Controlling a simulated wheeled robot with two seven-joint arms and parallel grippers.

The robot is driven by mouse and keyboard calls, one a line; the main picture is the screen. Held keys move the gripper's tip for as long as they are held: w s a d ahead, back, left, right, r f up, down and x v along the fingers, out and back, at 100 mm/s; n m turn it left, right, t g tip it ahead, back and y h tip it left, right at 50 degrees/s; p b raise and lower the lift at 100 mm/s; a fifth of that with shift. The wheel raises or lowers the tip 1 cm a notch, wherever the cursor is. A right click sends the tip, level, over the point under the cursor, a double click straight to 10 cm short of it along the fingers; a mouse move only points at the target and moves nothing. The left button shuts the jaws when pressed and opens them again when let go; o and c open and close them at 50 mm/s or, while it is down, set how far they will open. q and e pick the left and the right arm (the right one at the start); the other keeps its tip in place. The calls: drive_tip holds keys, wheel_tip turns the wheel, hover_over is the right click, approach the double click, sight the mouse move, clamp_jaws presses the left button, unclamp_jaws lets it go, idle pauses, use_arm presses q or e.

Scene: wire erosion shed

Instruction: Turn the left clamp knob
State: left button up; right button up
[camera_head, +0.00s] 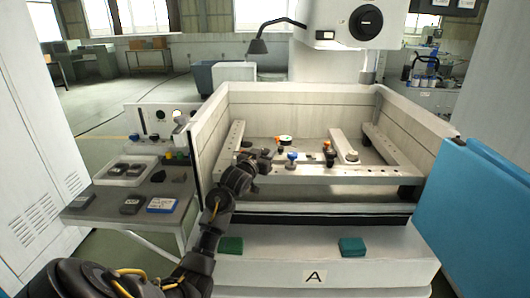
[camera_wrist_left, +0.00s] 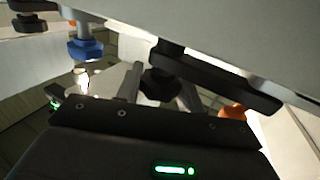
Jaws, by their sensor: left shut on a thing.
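My left gripper (camera_head: 258,161) reaches over the front wall of the machine's tank to the left part of the front rail. In the left wrist view the black left clamp knob (camera_wrist_left: 160,86) sits between its two grey fingers, and the gripper is shut on it. A black clamp bar (camera_wrist_left: 222,78) runs to the right beside the knob. In the head view the gripper mostly hides the knob. My right gripper is not in view.
A blue knob (camera_head: 291,157) and a dark clamp with an orange part (camera_head: 329,153) stand right of the gripper on the rail (camera_head: 365,174). The tank wall (camera_head: 204,133) rises close on the left. A side table (camera_head: 180,188) holds trays and small boxes.

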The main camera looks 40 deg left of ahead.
use_arm(q)
drive_tip(key=shift+m+h, duration=0.4)
drive_tip(key=shift+h, duration=0.2)
drive_tip(key=shift+r, duration=0.1)
drive_tip(key=o, duration=1)
drive_tip(key=s, duration=0.3)
drive_tip(key=s+d, duration=0.1)
drive_tip(key=s, duration=0.6)
drive_tip(key=shift+s+d+b, duration=0.3)
drive_tip(key=shift+d+b, duration=0.05)
drive_tip(key=shift+b, duration=0.05)
